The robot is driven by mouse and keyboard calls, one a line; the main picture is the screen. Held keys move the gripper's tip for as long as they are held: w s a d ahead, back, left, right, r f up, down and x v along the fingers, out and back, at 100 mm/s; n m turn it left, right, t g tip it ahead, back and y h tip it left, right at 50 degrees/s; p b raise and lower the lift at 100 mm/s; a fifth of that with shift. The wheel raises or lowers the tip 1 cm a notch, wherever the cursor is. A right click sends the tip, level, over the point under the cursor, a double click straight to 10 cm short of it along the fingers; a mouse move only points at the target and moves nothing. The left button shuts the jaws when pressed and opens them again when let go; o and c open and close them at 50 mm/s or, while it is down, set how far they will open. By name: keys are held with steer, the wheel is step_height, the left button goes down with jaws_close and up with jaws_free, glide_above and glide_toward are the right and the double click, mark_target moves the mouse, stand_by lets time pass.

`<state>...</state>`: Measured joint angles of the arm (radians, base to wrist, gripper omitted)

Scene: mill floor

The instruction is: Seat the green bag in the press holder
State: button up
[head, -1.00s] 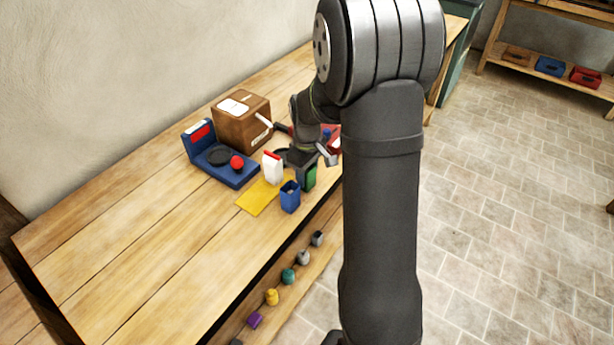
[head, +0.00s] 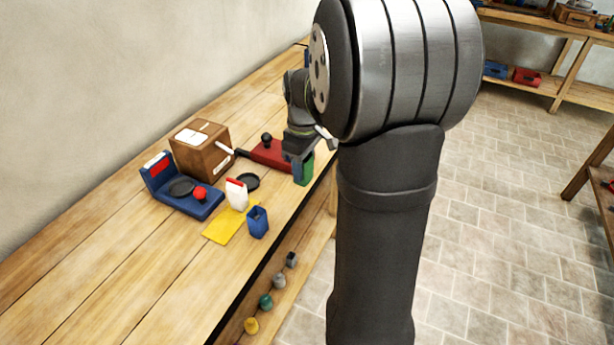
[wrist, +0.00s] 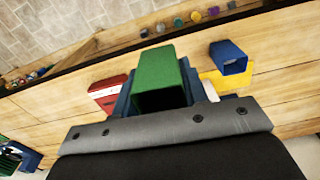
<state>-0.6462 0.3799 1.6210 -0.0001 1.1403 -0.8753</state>
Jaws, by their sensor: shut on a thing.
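The green bag (head: 304,170) is upright in my gripper (head: 300,152), at the front edge of the bench. In the wrist view the green bag (wrist: 158,75) sits between the blue fingers of my gripper (wrist: 160,88), which are shut on it. A red device with a black knob (head: 268,150) lies just left of the bag and looks like the press; my gripper partly hides it. A red part (wrist: 107,93) also shows beside the fingers in the wrist view. I cannot make out its holder.
A black disc (head: 248,181), a blue scale-like device (head: 184,199) and a brown box with a crank (head: 203,148) are further left. The front left of the bench is clear.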

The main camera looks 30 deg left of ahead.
steer(key=shift+m, duration=0.5)
steer(key=s+a+r, duration=0.1)
steer(key=a+r, duration=0.1)
steer(key=a, duration=0.8)
steer(key=s+a+r, duration=0.1)
steer(key=s+a, duration=0.1)
steer(key=a, duration=0.8)
steer(key=s+a+r, duration=0.1)
steer(key=a+r, duration=0.1)
steer(key=a, duration=0.8)
steer(key=shift+s+a+r, duration=0.1)
steer(key=shift+s+r, duration=0.1)
steer(key=shift+r, duration=0.1)
steer(key=s+a+f+n, duration=0.2)
steer(key=s+a+f, duration=0.1)
steer(key=s+a, duration=0.2)
steer(key=shift+s+d+f+n, duration=0.25)
steer(key=shift+f+n, duration=0.4)
steer(key=shift+f, duration=1)
steer(key=shift+s+d+f+n, duration=0.1)
steer(key=shift+s+f+n, duration=0.35)
steer(key=shift+f, duration=1.25)
steer(key=shift+s+d+f+n, duration=0.15)
steer(key=shift+f+n, duration=0.65)
steer(key=shift+f, duration=0.85)
steer(key=shift+f, duration=0.6)
steer(key=o, duration=0.8)
steer(key=shift+c, duration=0.2)
step_height(320, 180, up, 11)
